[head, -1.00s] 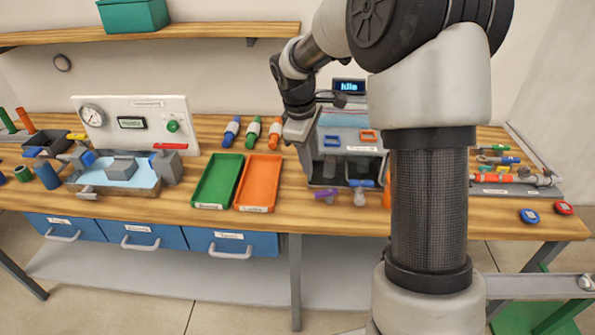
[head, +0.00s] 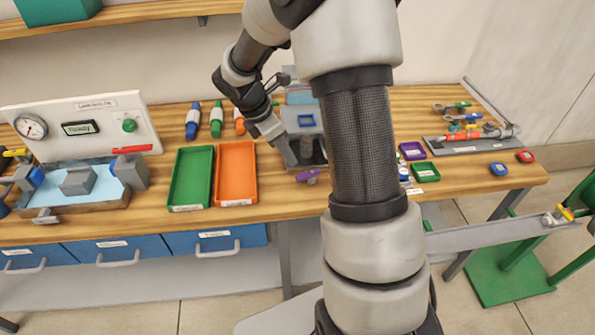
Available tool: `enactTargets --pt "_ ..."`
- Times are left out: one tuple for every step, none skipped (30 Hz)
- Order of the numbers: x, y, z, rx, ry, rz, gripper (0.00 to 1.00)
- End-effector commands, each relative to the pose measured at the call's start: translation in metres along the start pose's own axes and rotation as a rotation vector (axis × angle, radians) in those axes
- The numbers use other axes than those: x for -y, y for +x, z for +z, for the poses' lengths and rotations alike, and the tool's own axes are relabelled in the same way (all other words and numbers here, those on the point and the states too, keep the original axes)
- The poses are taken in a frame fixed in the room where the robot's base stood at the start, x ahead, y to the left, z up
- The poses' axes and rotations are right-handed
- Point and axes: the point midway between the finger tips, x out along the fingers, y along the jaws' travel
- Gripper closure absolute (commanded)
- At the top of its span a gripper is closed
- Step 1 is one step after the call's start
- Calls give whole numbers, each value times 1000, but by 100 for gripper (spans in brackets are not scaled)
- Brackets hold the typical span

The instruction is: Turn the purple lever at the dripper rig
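A small purple piece (head: 307,175), perhaps the purple lever, shows at the bench's front edge before a grey box-like unit (head: 302,121). I cannot tell which unit is the dripper rig. My gripper (head: 289,158) points down in front of the unit's left side, above and left of the purple piece. They look apart, though depth is hard to judge. The fingers are small and seen edge-on, so whether they are open or shut does not show. My own arm hides the unit's right side.
Green (head: 191,180) and orange (head: 236,175) trays lie left of the gripper. Right of my arm are a purple tray (head: 411,151), a green tray (head: 425,171) and a grey board (head: 470,143) with pipe fittings. A green stand (head: 515,260) stands at the right.

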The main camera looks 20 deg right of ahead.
Motion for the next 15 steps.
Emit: enactTargets --pt "1 14 0 0 0 -5 66" --pt "1 20 0 -1 -1 -4 66" --pt "1 29 -1 -1 -1 -4 66" --pt "1 36 0 -1 0 -4 66" --pt "1 42 0 -1 0 -3 66" --pt "1 51 -1 -1 0 -5 66" --pt "1 57 -1 -1 -1 -3 66" --pt "0 63 -1 -1 0 -3 66" --pt "1 70 -1 -1 1 -3 66" --pt "0 75 -1 -1 0 -2 66" --pt "0 80 -1 -1 -1 -2 66" --pt "0 86 -1 -1 0 -2 66" --pt "0 89 0 -1 1 -2 66" --pt "0 93 0 -1 1 -1 66" --pt "0 97 0 0 1 0 66"
